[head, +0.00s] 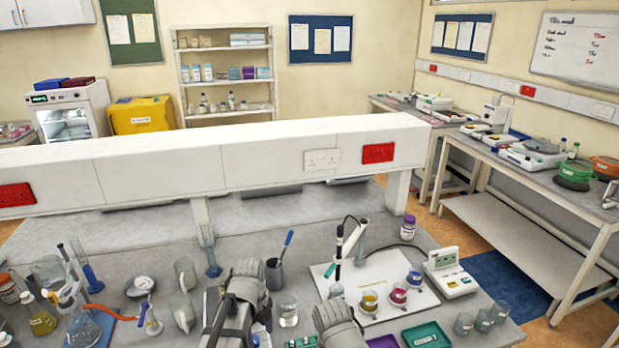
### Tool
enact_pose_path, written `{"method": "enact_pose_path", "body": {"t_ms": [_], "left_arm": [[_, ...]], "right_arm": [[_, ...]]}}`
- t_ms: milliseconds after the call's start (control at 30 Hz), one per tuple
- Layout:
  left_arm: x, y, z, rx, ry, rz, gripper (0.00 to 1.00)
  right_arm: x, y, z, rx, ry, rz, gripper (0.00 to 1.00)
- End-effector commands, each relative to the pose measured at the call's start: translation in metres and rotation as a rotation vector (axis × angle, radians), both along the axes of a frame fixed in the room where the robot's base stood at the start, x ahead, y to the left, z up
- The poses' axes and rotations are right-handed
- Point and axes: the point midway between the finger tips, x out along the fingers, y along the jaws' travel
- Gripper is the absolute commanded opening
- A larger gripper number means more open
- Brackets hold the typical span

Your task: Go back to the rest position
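My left gripper (247,282) is grey and hangs over the front middle of the lab bench (262,215), left of a beaker of clear liquid (288,310). My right gripper (336,318) is lower in the picture, in front of the white board (345,270), with its lower part near the bottom edge. I see no object held in either one. The fingertips of both are too small and partly hidden, so I cannot tell whether they are open or shut.
Close to the grippers stand a dark cup with a blue-handled tool (274,272), beakers of coloured liquid (399,293), a pH meter (450,272), a green tray (426,336) and a flask (82,325). A raised white shelf (270,155) spans the bench behind.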

Motion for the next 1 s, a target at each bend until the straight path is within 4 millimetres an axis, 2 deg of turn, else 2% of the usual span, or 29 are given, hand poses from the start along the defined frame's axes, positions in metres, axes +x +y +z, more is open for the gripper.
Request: {"method": "enact_pose_path", "body": {"t_ms": [33,200,600,800,1000], "left_arm": [[-0.011,-0.008,-0.008,0.007,0.004,0.098,0.71],[-0.035,-0.028,-0.021,0.032,0.008,0.486,0.71],[-0.093,-0.065,-0.05,0.09,-0.029,1.384,0.71],[-0.112,-0.074,-0.058,0.102,-0.06,1.713,0.71],[-0.12,-0.078,-0.061,0.106,-0.076,1.86,0.71]], "right_arm": [[0.0,0.0,-0.008,0.0,0.0,0.001,0.5],[0.0,0.0,-0.021,0.0,0.0,0.002,0.5],[0.0,0.0,-0.051,-0.001,0.0,0.005,0.5],[0.0,0.0,-0.06,-0.001,0.0,0.006,0.5],[0.0,0.0,-0.062,-0.001,0.0,0.006,0.5]]}}
